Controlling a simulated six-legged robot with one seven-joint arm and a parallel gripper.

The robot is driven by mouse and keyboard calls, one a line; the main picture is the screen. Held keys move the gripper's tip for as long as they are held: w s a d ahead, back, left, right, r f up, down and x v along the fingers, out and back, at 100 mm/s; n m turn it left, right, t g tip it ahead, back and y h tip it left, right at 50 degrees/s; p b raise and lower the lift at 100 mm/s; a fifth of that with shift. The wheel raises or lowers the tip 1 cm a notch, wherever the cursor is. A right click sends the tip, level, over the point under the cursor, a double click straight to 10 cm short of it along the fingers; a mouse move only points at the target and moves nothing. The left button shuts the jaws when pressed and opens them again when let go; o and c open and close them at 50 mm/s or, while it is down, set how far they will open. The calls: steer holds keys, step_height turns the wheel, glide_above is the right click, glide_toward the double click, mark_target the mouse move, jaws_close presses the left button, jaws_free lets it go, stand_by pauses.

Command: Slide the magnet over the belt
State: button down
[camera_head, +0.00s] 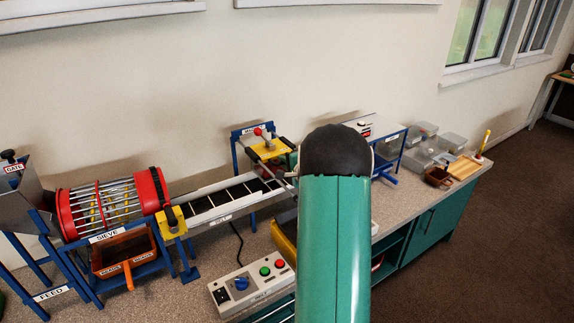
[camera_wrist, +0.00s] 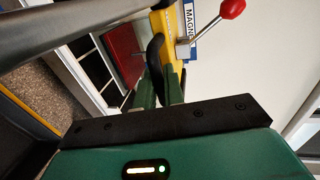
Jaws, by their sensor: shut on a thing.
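The magnet (camera_head: 268,150) is a yellow carriage with a red-knobbed lever, on a blue labelled frame behind the belt. In the wrist view its yellow plate (camera_wrist: 171,38) carries the lever and a black curved handle (camera_wrist: 155,52). My gripper (camera_wrist: 158,86) has its green fingers shut on that handle. A dark red block (camera_wrist: 122,50) shows beside the yellow plate, over the belt (camera_wrist: 90,62). The belt (camera_head: 222,202) is a black ribbed conveyor rising right from the sieve. In the head view my arm hides my gripper and the belt's right end.
The sieve drum (camera_head: 105,205) and an orange bin (camera_head: 124,252) stand left. A control box (camera_head: 250,284) with buttons stands in front of the belt. Clear boxes (camera_head: 422,133) and a wooden tray (camera_head: 464,167) lie right. A yellow-edged tray (camera_head: 284,246) is partly behind my arm.

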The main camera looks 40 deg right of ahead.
steer(key=shift+w+r, duration=0.1)
steer(key=shift+w, duration=0.05)
steer(key=c, duration=1.6)
jaws_free()
steer(key=shift+w+d, duration=0.1)
steer(key=v, duration=1.4)
